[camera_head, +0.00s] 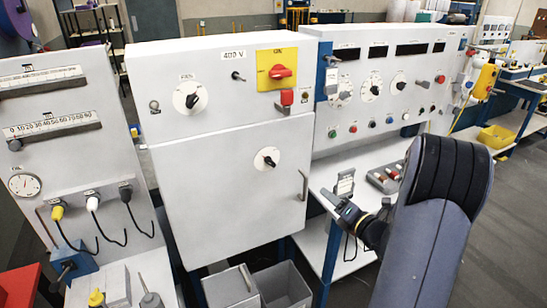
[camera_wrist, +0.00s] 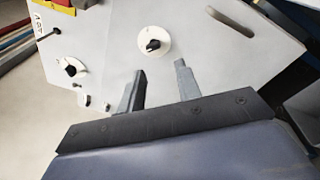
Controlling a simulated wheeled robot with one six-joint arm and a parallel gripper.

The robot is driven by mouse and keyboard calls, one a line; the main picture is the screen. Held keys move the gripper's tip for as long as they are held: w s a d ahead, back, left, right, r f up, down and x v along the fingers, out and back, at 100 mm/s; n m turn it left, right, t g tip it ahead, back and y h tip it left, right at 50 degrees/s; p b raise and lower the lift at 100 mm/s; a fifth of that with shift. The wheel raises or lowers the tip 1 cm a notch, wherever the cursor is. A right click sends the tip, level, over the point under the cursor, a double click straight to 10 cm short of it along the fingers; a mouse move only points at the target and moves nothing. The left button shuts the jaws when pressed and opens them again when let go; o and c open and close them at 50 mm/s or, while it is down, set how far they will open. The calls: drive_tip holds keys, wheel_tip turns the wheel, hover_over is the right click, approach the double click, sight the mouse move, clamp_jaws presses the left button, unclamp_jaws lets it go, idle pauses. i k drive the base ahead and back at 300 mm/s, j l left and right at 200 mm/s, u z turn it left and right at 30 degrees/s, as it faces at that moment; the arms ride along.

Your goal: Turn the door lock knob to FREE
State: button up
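The door lock knob (camera_head: 268,159) is a black knob on a round white plate on the grey-white cabinet door. In the head view its black grip slants toward the lower right. The wrist view shows the knob (camera_wrist: 154,43) just beyond the fingertips, roughly centred between them. My gripper (camera_wrist: 160,70) is open, with its two grey fingers spread and nothing between them. In the head view my gripper (camera_head: 352,208) is right of the door, partly hidden by my arm. Lettering around the knob is too small to read.
A door handle (camera_head: 303,185) is at the door's right edge. Above the door are a black-knob dial (camera_head: 187,96) and a red switch on a yellow plate (camera_head: 280,70). Grey bins (camera_head: 278,287) stand below. A control panel (camera_head: 373,125) is on the right.

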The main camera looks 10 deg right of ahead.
sight(221, 199)
drive_tip(key=i+j+z, duration=0.1)
drive_tip(key=i+j, duration=0.25)
drive_tip(key=j, duration=0.3)
drive_tip(key=i+j+z, duration=0.15)
drive_tip(key=j, duration=0.2)
drive_tip(key=i, duration=0.05)
